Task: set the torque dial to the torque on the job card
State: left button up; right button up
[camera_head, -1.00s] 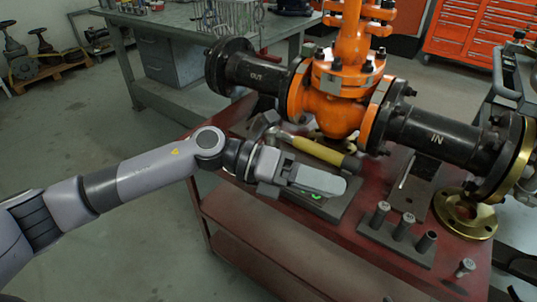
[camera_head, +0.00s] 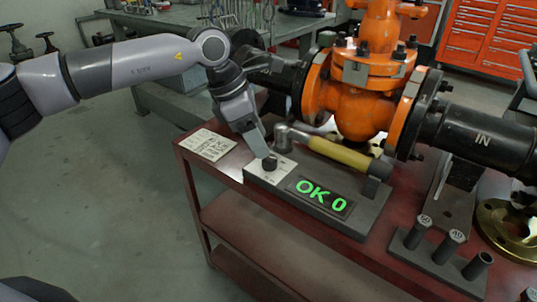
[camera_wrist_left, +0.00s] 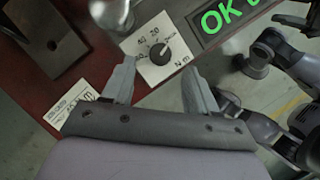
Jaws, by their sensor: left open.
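The torque dial is a black round knob (camera_head: 269,163) on a white scale plate, at the left end of a grey block (camera_head: 318,212). In the left wrist view the knob (camera_wrist_left: 160,54) shows with small numbers and "N m" around it. A green display (camera_head: 321,197) on the block reads OK 0. The white job card (camera_head: 207,145) lies on the red bench left of the block; its value is too small to read. My left gripper (camera_head: 266,156) points down at the knob. Its open fingers (camera_wrist_left: 158,67) stand on either side just short of the knob, without a clear grip.
A yellow-handled wrench (camera_head: 340,152) lies behind the display. The orange valve (camera_head: 360,100) with black flanged pipes stands behind it. A rack of sockets (camera_head: 440,250) is at the right. The red bench's front edge (camera_head: 225,172) runs close by the block.

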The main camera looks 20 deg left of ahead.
aim_at(270, 162)
pick_arm(q)
jog(key=b+x, duration=0.1)
jog(key=x, duration=0.4)
jog(key=shift+s, duration=0.1)
pick_arm(e)
jog(key=shift+w+a+f+y, duration=0.2)
jog(key=shift+w+a+y, duration=0.1)
jog(key=shift+a, duration=0.15)
pick_arm(q)
jog(key=shift+c, duration=0.3)
jog(key=c, duration=1)
